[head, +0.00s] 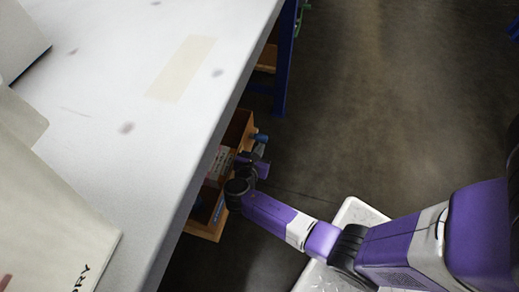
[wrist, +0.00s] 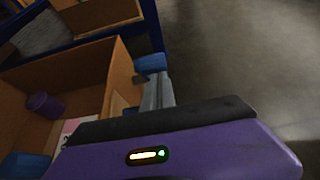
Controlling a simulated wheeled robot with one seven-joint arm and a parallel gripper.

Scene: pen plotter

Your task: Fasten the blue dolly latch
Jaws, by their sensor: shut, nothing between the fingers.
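A blue piece (head: 260,138), which looks like the latch, sticks out at the upper right corner of a wooden box under the table. It also shows in the wrist view (wrist: 150,63), beside the box's right wall. My gripper (head: 261,155) is just below this blue piece in the head view. In the wrist view the grey fingers (wrist: 158,88) are shut and empty, and their tips are close to the blue piece. I cannot tell whether they touch it. The latch's catch and its exact position are not clear.
The open wooden box (wrist: 70,72) holds a purple cylinder (wrist: 45,104). Another blue piece (wrist: 25,166) is at its lower left. The white table (head: 130,170) overhangs the box, and a blue table leg (head: 286,60) stands beyond. The floor (head: 390,90) to the right is clear.

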